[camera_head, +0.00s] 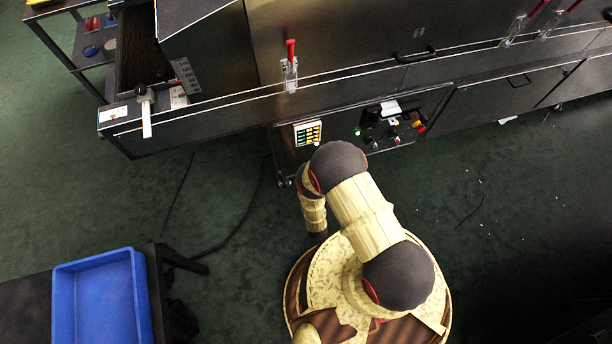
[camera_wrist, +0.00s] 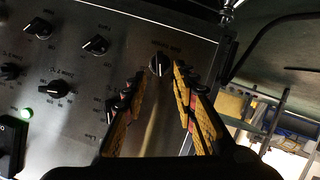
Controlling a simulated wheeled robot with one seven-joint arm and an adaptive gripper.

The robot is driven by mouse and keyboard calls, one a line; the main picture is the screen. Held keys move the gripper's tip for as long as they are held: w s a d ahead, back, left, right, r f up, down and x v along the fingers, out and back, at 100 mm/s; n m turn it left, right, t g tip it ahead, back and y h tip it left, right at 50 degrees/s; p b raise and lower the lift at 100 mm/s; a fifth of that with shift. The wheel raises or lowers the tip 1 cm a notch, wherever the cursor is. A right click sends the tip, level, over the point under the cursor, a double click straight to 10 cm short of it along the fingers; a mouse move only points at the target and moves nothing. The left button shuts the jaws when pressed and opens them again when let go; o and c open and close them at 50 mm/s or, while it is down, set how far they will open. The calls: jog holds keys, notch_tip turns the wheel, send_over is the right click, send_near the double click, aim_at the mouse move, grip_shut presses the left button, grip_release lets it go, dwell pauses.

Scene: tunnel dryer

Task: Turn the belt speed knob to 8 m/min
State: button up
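The control panel (camera_wrist: 85,75) is a grey metal plate with several black knobs in the wrist view. One black knob (camera_wrist: 159,65), with a pale pointer line directed roughly up in the picture, sits near the top right of the panel under a small label too blurred to read. My gripper (camera_wrist: 159,73) is open, its yellow-and-black fingers on either side of this knob. The right finger looks very close to it; contact cannot be told. The speed scale is not legible. In the head view, the panel area (camera_head: 357,132) is small on the machine's front, and my gripper cannot be made out clearly.
The panel ends just right of the fingers. In the head view, red-handled clamps (camera_head: 290,62) stand along the dryer, and a blue crate (camera_head: 140,300) is at lower left.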

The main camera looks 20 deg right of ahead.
jog(key=v, duration=0.5)
jog(key=shift+s+r, duration=0.1)
jog(key=shift+s, duration=0.1)
dwell(0.4)
